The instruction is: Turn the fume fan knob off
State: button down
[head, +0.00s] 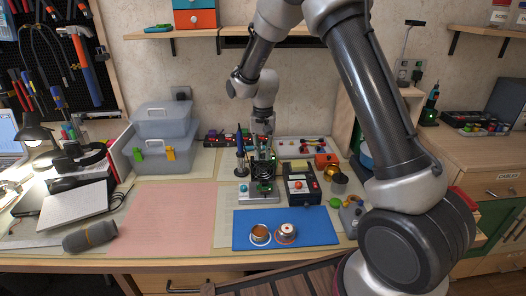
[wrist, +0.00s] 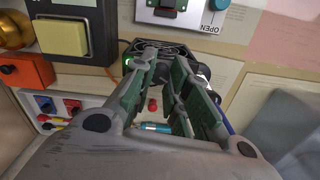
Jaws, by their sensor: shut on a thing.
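The fume fan (wrist: 160,47) is a dark box with a round grille, lit green at one side in the wrist view. In the head view the fan (head: 264,171) stands in the middle of the bench. My gripper (wrist: 167,62) reaches down to it from above, with its fingertips at the fan's edge. In the head view my gripper (head: 263,143) is over the back of the fan. The fingers are closed on the knob, which is mostly hidden between the tips. I cannot read its setting.
A grey-and-black box with a yellow button (wrist: 62,38) stands close beside the fan. An orange box (wrist: 24,71) and a soldering iron in its stand (head: 241,160) are also near. A blue mat (head: 270,241) lies in front. The pink mat (head: 160,215) is clear.

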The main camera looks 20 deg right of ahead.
aim_at(263, 154)
jog(key=n, duration=1)
jog(key=shift+n, duration=0.3)
dwell(0.4)
jog(key=c, duration=1.3)
grip_release()
jog(key=shift+c, duration=0.2)
notch_tip(263, 154, up, 12)
